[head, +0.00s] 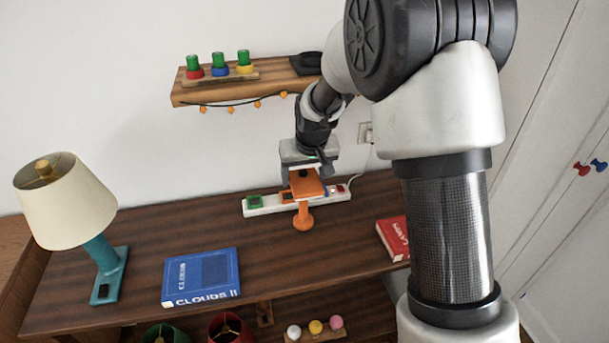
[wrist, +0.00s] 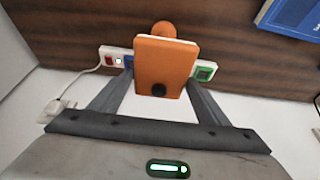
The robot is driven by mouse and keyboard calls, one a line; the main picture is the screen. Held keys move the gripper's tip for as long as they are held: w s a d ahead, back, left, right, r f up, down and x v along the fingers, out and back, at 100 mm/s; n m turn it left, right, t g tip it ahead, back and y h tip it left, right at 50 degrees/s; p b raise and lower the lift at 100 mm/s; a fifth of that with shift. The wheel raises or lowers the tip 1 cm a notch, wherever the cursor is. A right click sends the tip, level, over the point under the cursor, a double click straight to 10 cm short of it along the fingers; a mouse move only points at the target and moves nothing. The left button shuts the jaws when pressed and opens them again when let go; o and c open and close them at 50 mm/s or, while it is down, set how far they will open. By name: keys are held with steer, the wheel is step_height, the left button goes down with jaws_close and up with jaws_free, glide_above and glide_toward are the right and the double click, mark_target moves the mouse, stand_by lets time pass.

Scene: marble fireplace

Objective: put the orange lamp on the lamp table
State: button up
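The orange lamp (head: 303,211) stands at the back middle of a dark wooden desk, in front of a white power strip. It has a flat rectangular head with a black knob, a short stem and a round foot. In the wrist view its head (wrist: 165,65) fills the space between my fingers. My gripper (head: 305,178) is over the lamp, with its fingers spread on either side of the head. I cannot tell which surface is the lamp table.
A teal lamp (head: 103,262) with a cream shade stands at the left. A blue book (head: 201,277) and a red book (head: 393,238) lie on the desk (head: 150,238). The power strip (head: 262,204) runs along the wall. A wall shelf (head: 195,94) with green-topped items hangs above. Desk space left of the lamp is free.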

steer(key=shift+o, duration=0.9)
steer(key=shift+r, duration=0.1)
steer(key=shift+r+p, duration=0.25)
steer(key=shift+p, duration=0.05)
steer(key=v, duration=1.2)
steer(key=s+d+r+m, duration=0.1)
steer(key=s+d+r, duration=0.3)
steer(key=s, duration=0.3)
steer(key=s+d+r, duration=0.3)
steer(key=s+r, duration=0.1)
steer(key=s, duration=0.3)
steer(key=s+d+m+t, duration=0.1)
steer(key=s+d, duration=0.3)
steer(key=s, duration=0.9)
steer(key=shift+s+h, duration=0.15)
steer(key=shift+h, duration=0.25)
steer(key=shift+f, duration=0.1)
